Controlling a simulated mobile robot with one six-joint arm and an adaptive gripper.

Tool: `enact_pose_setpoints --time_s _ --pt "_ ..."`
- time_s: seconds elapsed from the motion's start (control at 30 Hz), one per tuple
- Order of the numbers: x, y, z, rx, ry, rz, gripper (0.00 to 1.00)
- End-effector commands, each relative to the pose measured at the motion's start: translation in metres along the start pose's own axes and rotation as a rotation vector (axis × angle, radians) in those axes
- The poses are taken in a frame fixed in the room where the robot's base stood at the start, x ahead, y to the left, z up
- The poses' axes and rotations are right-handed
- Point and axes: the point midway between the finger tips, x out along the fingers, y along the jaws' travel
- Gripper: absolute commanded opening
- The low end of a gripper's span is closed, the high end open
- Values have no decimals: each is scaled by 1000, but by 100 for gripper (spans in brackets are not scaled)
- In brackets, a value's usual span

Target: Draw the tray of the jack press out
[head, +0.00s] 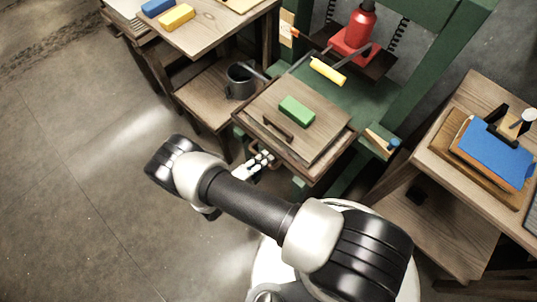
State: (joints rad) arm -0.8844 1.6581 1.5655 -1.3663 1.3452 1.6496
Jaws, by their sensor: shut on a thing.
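The jack press is a green frame (437,62) with a red bottle jack (358,33) in it. Its wooden tray (331,157) sits low at the front and sticks out from the frame toward me. A wooden board with a dark grip and a green block (297,111) lies on the tray. My gripper (262,160) is at the tray's front edge, left of its middle, shut on the reddish-brown tray handle (250,146). The fingers and my wrist hide part of the handle.
A wooden bench (212,38) with blue and yellow blocks stands at the left, a dark mug (241,82) on its lower shelf. A wooden table (455,168) with a blue item stands at the right. A yellow-handled bar (327,70) lies behind the tray. The floor at left is clear.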

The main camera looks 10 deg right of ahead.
Motion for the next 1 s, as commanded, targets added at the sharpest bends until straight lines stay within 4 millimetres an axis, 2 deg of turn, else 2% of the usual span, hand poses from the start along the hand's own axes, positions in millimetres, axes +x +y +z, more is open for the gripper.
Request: enact_pose_setpoints --time_s 0.37,0.4,0.53,0.83,1.0 --pt "-1 1 0 2 -1 3 0" --pt "-1 1 0 2 -1 3 15" --pt "-1 1 0 2 0 3 23" --pt "-2 0 -1 1 1 1 23" --pt "-20 0 -2 2 5 1 23"
